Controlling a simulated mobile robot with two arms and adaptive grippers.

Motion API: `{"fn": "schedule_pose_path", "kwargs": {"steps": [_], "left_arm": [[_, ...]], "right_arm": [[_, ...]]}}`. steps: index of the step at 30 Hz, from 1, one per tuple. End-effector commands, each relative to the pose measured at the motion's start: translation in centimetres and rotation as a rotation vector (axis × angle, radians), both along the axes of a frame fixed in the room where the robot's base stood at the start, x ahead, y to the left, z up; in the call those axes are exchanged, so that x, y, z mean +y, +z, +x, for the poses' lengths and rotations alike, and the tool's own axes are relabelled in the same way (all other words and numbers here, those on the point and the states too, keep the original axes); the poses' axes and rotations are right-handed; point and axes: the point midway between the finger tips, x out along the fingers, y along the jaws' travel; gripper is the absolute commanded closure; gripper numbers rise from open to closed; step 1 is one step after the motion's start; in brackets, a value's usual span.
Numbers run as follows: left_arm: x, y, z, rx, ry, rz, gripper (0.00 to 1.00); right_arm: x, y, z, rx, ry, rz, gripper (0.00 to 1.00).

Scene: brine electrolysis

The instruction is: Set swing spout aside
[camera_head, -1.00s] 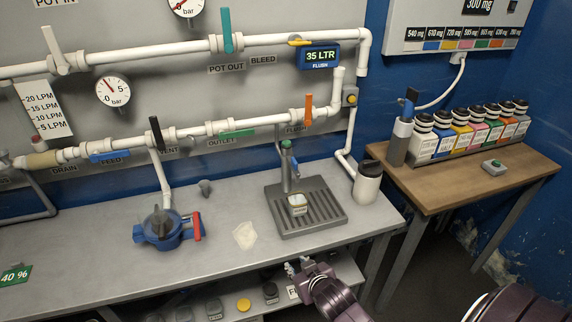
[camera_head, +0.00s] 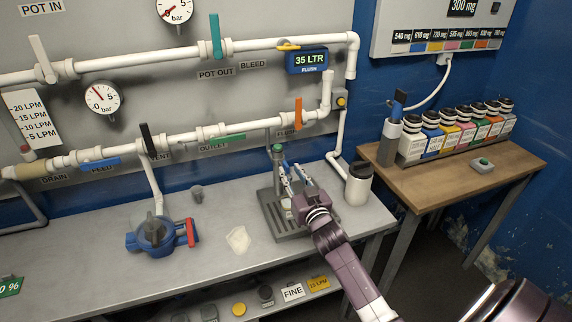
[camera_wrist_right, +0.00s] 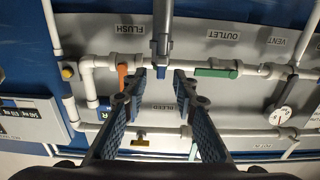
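The swing spout (camera_head: 277,156) is a grey upright post with a green top at the back of the slotted drip tray (camera_head: 270,222). In the wrist view a grey post, which looks like the spout (camera_wrist_right: 162,30), comes down from the top between my fingertips. My right gripper (camera_head: 290,172) is over the tray, with its fingers spread and empty. In the wrist view the right gripper (camera_wrist_right: 161,80) shows a clear gap between its blue-padded fingers. I cannot tell whether either finger touches the spout. A small cup (camera_head: 286,203) on the tray is partly hidden by my gripper. My left gripper is out of view.
White pipes with an orange handle (camera_head: 298,113) run behind. The bench front is mostly clear.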

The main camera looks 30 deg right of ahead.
Motion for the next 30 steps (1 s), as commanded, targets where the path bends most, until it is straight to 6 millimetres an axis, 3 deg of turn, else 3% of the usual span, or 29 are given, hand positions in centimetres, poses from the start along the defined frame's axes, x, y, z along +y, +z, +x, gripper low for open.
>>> {"fn": "schedule_pose_path", "kwargs": {"steps": [9,21,28,30], "left_arm": [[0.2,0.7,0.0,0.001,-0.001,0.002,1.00],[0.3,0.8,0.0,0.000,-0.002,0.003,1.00],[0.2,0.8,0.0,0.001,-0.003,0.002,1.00],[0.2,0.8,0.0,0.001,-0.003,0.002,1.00]], "right_arm": [[-0.9,0.0,3.8,0.001,0.000,0.001,0.74],[-1.0,-0.1,4.4,0.002,0.001,0.001,0.74],[-1.0,-0.1,4.4,0.002,0.000,0.001,0.98],[-1.0,-0.1,4.4,0.002,0.001,0.001,1.00]]}}
